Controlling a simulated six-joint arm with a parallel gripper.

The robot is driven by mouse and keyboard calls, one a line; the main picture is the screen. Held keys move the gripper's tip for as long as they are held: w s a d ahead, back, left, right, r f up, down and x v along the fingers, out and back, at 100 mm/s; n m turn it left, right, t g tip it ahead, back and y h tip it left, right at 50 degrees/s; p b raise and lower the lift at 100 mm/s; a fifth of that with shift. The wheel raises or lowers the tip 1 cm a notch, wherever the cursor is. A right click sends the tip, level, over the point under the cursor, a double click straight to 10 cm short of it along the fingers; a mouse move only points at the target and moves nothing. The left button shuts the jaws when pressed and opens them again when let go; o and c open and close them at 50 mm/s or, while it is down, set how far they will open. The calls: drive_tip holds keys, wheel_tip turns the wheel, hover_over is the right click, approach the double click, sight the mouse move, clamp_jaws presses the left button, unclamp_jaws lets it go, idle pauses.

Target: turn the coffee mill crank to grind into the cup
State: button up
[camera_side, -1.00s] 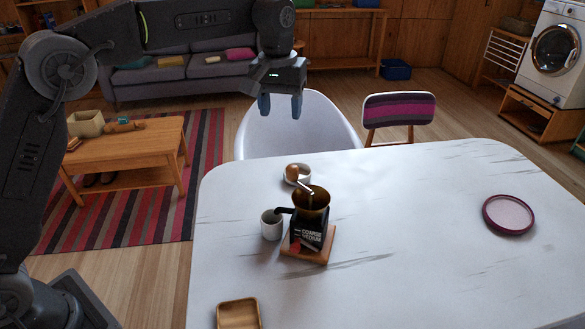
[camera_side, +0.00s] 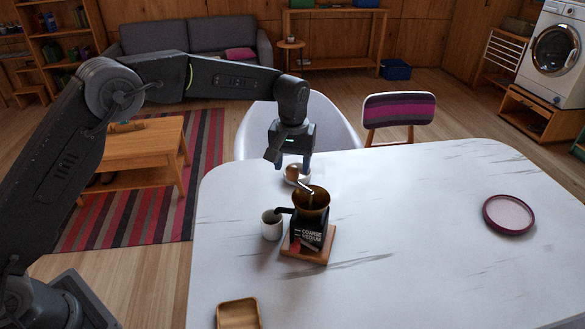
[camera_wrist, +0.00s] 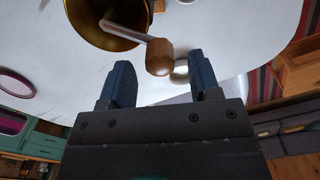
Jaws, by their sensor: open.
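The coffee mill (camera_side: 309,228) stands upright on a wooden base on the white table, with a brass hopper (camera_side: 312,198) on top. Its crank (camera_side: 303,185) ends in a wooden knob (camera_side: 291,173). My gripper (camera_side: 292,163) is open, just above and behind the knob. In the wrist view the knob (camera_wrist: 159,58) shows beyond the gap between the blue fingers (camera_wrist: 162,85), not clasped, with the crank arm (camera_wrist: 127,32) running to the hopper (camera_wrist: 92,22). The white cup (camera_side: 271,226) stands upright left of the mill under its dark spout (camera_side: 284,210).
A small white dish (camera_side: 303,177) lies behind the mill. A wooden tray (camera_side: 238,314) lies at the table's front left, and a maroon-rimmed plate (camera_side: 509,214) at the right. The table between mill and plate is clear. A white chair (camera_side: 335,125) stands behind the table.

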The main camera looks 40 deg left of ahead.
drive_tip(key=shift+f, duration=1)
clamp_jaws()
